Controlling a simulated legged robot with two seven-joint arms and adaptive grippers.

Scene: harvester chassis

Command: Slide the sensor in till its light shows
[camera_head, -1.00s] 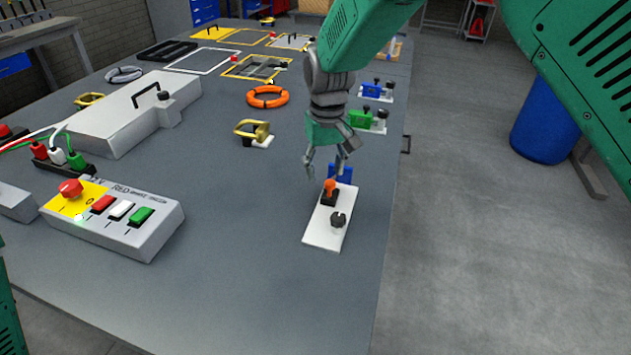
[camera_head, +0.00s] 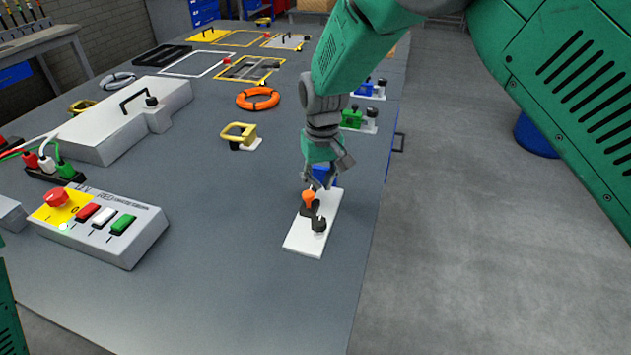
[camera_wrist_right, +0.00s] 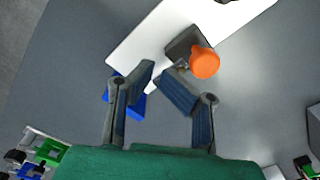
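A white plate (camera_head: 328,216) lies on the grey table under my right gripper. It carries a dark block with an orange knob (camera_head: 308,197), a black knob (camera_head: 319,224) and a blue part (camera_head: 323,174) at its far end. I cannot tell for certain which part is the sensor, and I see no lit light on it. My right gripper (camera_head: 319,184) points down just above the blue end. In the wrist view its fingertips (camera_wrist_right: 163,76) are apart, with the orange knob (camera_wrist_right: 204,62) just beyond the right finger and the blue part (camera_wrist_right: 136,103) partly behind the left one. My left gripper is out of view.
A control box (camera_head: 105,228) with a red button and coloured switches sits at left. A large white box (camera_head: 110,132), a yellow handle piece (camera_head: 240,134) and an orange ring (camera_head: 258,98) lie farther back. Green (camera_head: 351,118) and blue fixtures stand beyond my gripper. The table left of the plate is clear.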

